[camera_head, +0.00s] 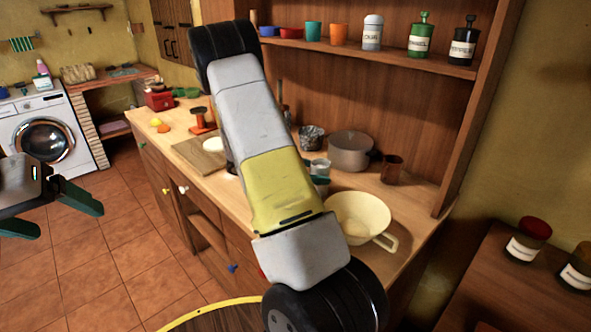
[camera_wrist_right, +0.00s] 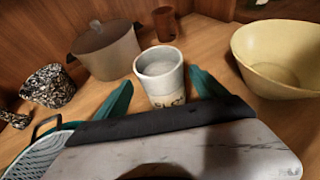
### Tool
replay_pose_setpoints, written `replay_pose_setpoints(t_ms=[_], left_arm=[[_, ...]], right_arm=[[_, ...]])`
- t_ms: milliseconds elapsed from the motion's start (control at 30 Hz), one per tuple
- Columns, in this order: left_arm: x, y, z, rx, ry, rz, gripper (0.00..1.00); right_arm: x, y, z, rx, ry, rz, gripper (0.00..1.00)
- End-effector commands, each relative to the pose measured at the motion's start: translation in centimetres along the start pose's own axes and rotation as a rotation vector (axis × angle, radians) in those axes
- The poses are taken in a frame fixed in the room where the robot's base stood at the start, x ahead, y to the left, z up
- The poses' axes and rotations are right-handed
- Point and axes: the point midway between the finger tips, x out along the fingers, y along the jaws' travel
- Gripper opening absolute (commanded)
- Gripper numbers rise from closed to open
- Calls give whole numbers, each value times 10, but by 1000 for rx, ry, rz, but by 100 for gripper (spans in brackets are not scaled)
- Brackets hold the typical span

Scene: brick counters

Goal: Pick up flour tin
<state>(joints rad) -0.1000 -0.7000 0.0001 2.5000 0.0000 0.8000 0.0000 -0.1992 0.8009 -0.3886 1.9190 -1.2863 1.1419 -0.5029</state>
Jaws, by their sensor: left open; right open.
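A pale grey-white tin (camera_wrist_right: 160,68) with a partly visible dark label stands upright on the wooden counter in the right wrist view. I cannot read its label fully. My right gripper (camera_wrist_right: 161,84) is open, with one teal finger on each side of the tin; I cannot tell whether they touch it. In the head view the tin's top (camera_head: 320,166) shows just beside my right arm, which hides most of the right gripper. My left gripper (camera_head: 70,223) is open and empty over the tiled floor at the left.
A lidded pot (camera_head: 350,151) and brown cup (camera_head: 391,169) stand behind the tin. A cream colander bowl (camera_head: 358,214) is to its right. A speckled pot (camera_wrist_right: 48,86) and a basket (camera_wrist_right: 38,155) are at the left in the wrist view. A shelf (camera_head: 345,49) with jars hangs above.

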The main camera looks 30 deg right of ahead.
Motion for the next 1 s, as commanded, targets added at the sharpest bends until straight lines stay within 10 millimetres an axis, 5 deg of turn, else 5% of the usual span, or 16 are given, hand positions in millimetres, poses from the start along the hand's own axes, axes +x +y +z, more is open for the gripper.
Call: replay_pose_setpoints(t_ms=[300,567,1000], left_arm=[[0,0,0,0,0,0,80],[0,0,0,0,0,0,80],[0,0,0,0,0,0,80]], right_arm=[[44,-4,-1,1,0,-3,81],[48,-4,-1,1,2,-1,81],[47,-4,0,2,1,-1,0]])
